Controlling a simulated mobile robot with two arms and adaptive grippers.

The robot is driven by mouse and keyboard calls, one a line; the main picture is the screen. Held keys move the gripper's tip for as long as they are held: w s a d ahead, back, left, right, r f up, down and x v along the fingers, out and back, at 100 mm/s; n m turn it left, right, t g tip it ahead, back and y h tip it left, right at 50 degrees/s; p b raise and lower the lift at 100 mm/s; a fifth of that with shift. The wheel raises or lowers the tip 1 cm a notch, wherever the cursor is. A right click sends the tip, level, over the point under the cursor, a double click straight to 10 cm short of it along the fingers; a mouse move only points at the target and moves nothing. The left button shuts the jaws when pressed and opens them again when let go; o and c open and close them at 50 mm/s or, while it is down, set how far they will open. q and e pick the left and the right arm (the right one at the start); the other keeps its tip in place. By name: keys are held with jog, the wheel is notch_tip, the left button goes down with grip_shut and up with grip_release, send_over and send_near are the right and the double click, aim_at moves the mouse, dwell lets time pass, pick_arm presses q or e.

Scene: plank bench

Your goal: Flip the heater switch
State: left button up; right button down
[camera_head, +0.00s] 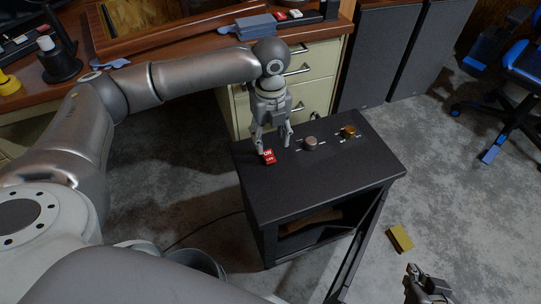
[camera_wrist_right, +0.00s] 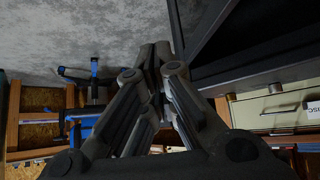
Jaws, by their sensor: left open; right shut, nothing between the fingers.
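The heater (camera_head: 320,175) is a black box on the floor with controls on its top. Its red switch (camera_head: 269,157), marked ON, is at the left of the top, and two knobs sit to its right. My left gripper (camera_head: 272,147) is open and points down at the switch, with one finger beside or against it; I cannot tell if they touch. My right gripper (camera_head: 426,287) is low at the bottom right, apart from the heater. It is shut and empty in the right wrist view (camera_wrist_right: 156,58).
A silver knob (camera_head: 310,143) and an orange knob (camera_head: 348,131) stand on the heater top. A wooden desk (camera_head: 170,75) with cream drawers (camera_head: 312,82) is behind. A yellow block (camera_head: 400,238) lies on the floor at right. A blue-black chair (camera_head: 515,75) is far right.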

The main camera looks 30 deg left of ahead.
aim_at(271, 160)
pick_arm(q)
notch_tip(271, 160, down, 7)
jog(key=shift+b, duration=1.15)
jog(key=shift+f, duration=0.25)
pick_arm(e)
jog(key=w+a+r+t+y, duration=0.2)
jog(key=w+a+r+t, duration=0.1)
jog(key=w+r+t, duration=0.4)
jog(key=shift+w+a+r, duration=0.2)
jog(key=shift+w+r, duration=0.2)
jog(key=shift+r, duration=0.95)
pick_arm(q)
jog(key=shift+c, duration=0.5)
